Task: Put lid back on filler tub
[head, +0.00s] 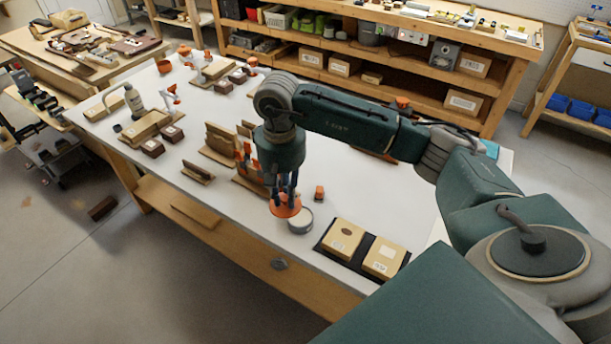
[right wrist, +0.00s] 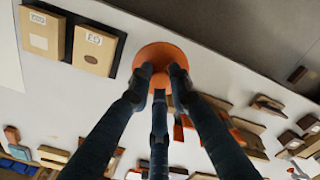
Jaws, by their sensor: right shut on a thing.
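My right gripper (head: 286,194) reaches straight down near the front edge of the white bench. It is shut on the orange round lid (head: 283,210), which is roughly level below the fingers. The lid also shows in the right wrist view (right wrist: 163,53) between the fingertips. The filler tub (head: 301,221) is a small grey round container on the bench, just right of the lid. The lid overlaps the tub's left side in the head view; I cannot tell whether they touch. The tub is not visible in the right wrist view. My left gripper is out of view.
A black tray (head: 323,247) with two tan boxes lies right of the tub. A small orange item (head: 319,192) stands behind it. Wooden holders (head: 219,152) with orange-handled tools stand close on the left.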

